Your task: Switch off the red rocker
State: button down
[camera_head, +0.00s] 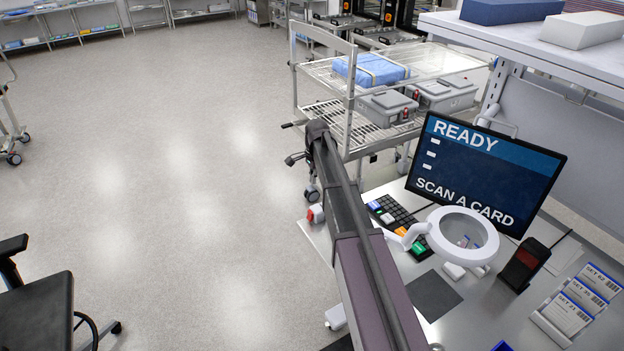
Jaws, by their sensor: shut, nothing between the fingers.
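A small red part (318,215) shows on a white fitting at the left edge of the desk, just left of my arm. It may be the red rocker, but it is too small to tell whether it is one or which way it is set. My arm reaches up from the bottom of the picture, over the desk edge, towards the wire cart.
The desk holds a screen (485,175) reading "READY, SCAN A CARD", a keypad (396,213), a white ring magnifier (489,246), a black scanner (525,264) and card holders (567,314). A wire cart (349,120) stands behind. Open floor lies left, with a chair (40,310).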

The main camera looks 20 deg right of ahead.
aim_at(310, 212)
jog(key=shift+d+r+y, duration=0.1)
jog(key=shift+d+y, duration=0.3)
jog(key=shift+d, duration=0.2)
dwell(0.5)
dwell(0.4)
jog(key=f+b, duration=0.4)
jog(key=a+f+b, duration=0.1)
jog(key=f+b, duration=0.4)
jog(key=a+f+b, duration=0.1)
jog(key=f+b, duration=0.3)
jog(key=shift+s+f+b, duration=0.25)
jog(key=shift+f+b, duration=0.15)
dwell(0.5)
jog(key=shift+a+f, duration=0.1)
dwell(0.4)
